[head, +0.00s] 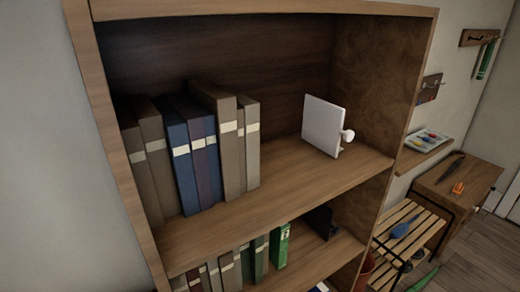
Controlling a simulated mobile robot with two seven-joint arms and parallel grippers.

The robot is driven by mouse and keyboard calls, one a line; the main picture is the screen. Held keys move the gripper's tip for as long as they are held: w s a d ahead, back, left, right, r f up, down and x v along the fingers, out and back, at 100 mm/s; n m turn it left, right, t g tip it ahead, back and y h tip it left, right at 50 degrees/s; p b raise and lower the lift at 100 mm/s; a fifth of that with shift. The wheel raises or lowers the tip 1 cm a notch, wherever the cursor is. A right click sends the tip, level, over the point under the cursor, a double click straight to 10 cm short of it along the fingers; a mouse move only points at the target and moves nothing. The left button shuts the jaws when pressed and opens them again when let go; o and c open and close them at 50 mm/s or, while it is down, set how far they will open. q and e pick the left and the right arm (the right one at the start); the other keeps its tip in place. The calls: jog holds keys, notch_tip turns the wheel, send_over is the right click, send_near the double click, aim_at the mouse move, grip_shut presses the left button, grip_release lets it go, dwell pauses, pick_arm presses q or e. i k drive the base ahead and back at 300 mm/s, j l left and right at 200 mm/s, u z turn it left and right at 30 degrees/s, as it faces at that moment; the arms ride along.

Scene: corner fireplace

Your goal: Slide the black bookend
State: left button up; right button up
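A black bookend (321,221) stands on the lower shelf, to the right of the green book, near the shelf's right side. It is dark and small in the head view, and its lower part is hard to make out. A white bookend (321,126) with a round white knob stands upright on the upper shelf, apart from the books there. Neither of my grippers shows in the head view.
Several books (188,150) stand in a row on the upper shelf (290,180), at its left. More books stand on the lower shelf, ending in a green one (280,247). A slatted rack (410,228) and a wooden cabinet (457,188) are at the right.

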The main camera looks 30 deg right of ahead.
aim_at(320, 219)
jog(key=z, duration=1.45)
jog(key=i+l+u, duration=0.2)
jog(key=l, duration=0.4)
jog(key=l+u, duration=0.2)
jog(key=l, duration=0.4)
jog(key=i+j, duration=0.3)
jog(key=i, duration=0.15)
